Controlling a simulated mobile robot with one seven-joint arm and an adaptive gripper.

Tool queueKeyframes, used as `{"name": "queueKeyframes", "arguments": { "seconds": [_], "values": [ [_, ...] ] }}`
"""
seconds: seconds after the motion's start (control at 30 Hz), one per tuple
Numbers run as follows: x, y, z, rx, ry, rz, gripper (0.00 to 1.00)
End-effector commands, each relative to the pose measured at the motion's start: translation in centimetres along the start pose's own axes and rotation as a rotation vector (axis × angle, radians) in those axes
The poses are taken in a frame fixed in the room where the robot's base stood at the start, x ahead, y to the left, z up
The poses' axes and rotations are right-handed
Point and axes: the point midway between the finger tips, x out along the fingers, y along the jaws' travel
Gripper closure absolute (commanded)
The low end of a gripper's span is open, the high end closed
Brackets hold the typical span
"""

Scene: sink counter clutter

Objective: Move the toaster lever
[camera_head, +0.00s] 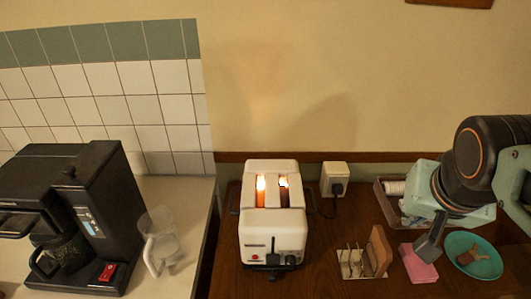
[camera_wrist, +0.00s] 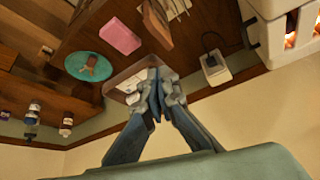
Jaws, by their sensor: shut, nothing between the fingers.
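The white toaster (camera_head: 270,223) stands on the dark wooden counter in the middle of the head view, its two slots glowing orange. Its front carries a black lever (camera_head: 273,258) with a small dial to the right; the lever's exact height is hard to tell. Part of the toaster (camera_wrist: 268,40) shows at the top right of the wrist view, with its front cut off. My gripper (camera_head: 424,252) is to the right of the toaster, well apart from it, above the pink block. In the wrist view my gripper (camera_wrist: 156,78) has its fingertips together, with nothing held.
A pink block (camera_head: 418,262), a teal plate (camera_head: 495,263) with a brown item, a tray (camera_head: 381,190) and a wooden rack (camera_head: 380,247) lie right of the toaster. A wall socket (camera_head: 334,173) holds a plug behind. A coffee maker (camera_head: 112,215) and clear jug (camera_head: 161,246) stand left.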

Motion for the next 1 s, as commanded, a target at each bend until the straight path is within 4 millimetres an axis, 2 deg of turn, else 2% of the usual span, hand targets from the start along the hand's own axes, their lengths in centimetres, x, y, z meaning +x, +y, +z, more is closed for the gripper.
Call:
{"name": "queueKeyframes", "arguments": {
  "seconds": [0.2, 0.33, 0.5, 0.87, 0.97, 1.0],
  "values": [
    [0.9, 4.3, -0.6, 0.106, 0.01, 0.07, 1.0],
    [1.1, 6.1, -0.8, 0.147, 0.016, 0.098, 1.0],
    [1.3, 7.2, -0.9, 0.173, 0.019, 0.116, 1.0],
    [1.3, 7.1, -0.9, 0.172, 0.019, 0.116, 1.0],
    [0.9, 5.0, -0.8, 0.124, 0.016, 0.083, 1.0],
    [0.6, 3.4, -0.7, 0.085, 0.012, 0.057, 1.0]
  ]
}}
